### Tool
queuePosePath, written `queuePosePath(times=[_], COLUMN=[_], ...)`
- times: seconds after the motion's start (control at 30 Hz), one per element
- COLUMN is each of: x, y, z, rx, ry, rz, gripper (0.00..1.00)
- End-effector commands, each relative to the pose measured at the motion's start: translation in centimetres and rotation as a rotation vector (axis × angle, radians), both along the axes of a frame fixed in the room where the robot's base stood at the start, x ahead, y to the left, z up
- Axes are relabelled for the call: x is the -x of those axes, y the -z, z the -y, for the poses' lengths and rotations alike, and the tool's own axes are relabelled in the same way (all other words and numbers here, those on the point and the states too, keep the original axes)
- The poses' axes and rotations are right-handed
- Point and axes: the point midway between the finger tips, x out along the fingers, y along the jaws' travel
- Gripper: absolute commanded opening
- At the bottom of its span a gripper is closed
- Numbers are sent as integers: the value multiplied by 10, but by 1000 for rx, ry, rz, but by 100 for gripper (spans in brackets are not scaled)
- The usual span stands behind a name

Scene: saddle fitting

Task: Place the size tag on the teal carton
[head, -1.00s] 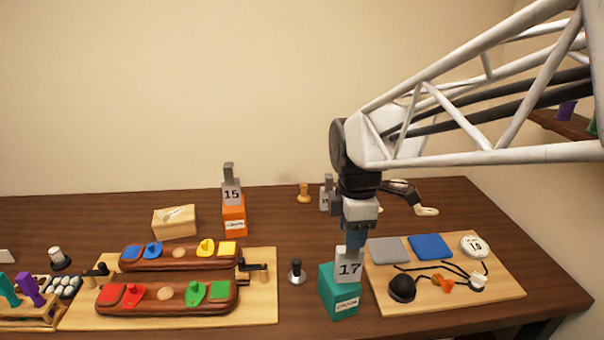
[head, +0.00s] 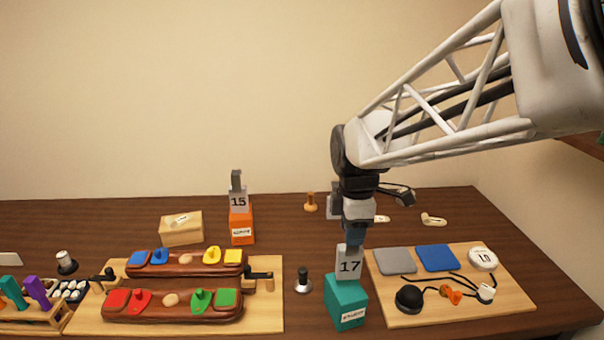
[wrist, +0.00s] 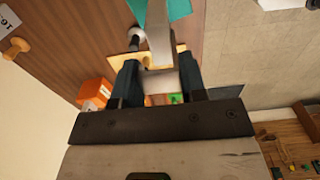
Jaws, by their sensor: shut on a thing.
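The size tag, a grey plate marked 17 (head: 349,264), is upright in my gripper (head: 355,236), which is shut on its upper part. The tag's grey body also shows between the fingers in the wrist view (wrist: 159,40). The teal carton (head: 345,303) stands on the table with a pale label on its front. The tag is over the carton's top, its lower edge close to the top face. I cannot tell whether they touch. A piece of the teal carton shows at the top of the wrist view (wrist: 178,9).
An orange carton (head: 241,228) bears a grey tag marked 15 (head: 238,202). A board with pads and cables (head: 462,310) lies close right of the teal carton. A black-topped peg (head: 303,280) stands to its left, beside a board with coloured pieces (head: 265,312).

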Motion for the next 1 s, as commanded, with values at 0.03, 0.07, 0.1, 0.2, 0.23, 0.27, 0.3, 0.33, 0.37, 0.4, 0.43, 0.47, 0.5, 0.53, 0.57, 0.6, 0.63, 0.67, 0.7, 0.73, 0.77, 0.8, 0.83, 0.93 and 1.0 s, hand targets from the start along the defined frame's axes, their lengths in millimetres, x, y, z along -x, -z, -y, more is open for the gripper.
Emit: queuePosePath(times=[0.03,0.07,0.1,0.2,0.23,0.27,0.3,0.33,0.37,0.4,0.43,0.47,0.5,0.53,0.57,0.6,0.63,0.67,0.7,0.73,0.77,0.8,0.83,0.93,1.0], x=[0,0,0,0,1,0,0,0,0,0,0,0,0,0,0,0,0,0,0,0,0,0,0,0,0], y=[5,8,13,23,25,27,28,29,29,29,29,29,29,29,29,29,29,30,31,31,32,32,32,32,32], z=[0,0,0,0,0,0,0,0,0,0,0,0,0,0,0,0,0,0,0,0,0,0,0,0,0], rx=[0,0,0,0,0,0,0,0,0,0,0,0,0,0,0,0,0,0,0,0,0,0,0,0,0], ry=[0,0,0,0,0,0,0,0,0,0,0,0,0,0,0,0,0,0,0,0,0,0,0,0,0], rz=[-3,-3,-2,-2,-2,-2,-1,0,0,0,0,0,0,0,0,0,0,0,0,0,0,0,0,0,0], gripper=[1,1,1,1,1,1,1,1,1,1,1,1,1,1,1,1,1,1,1,1,1,41,46,61,64])
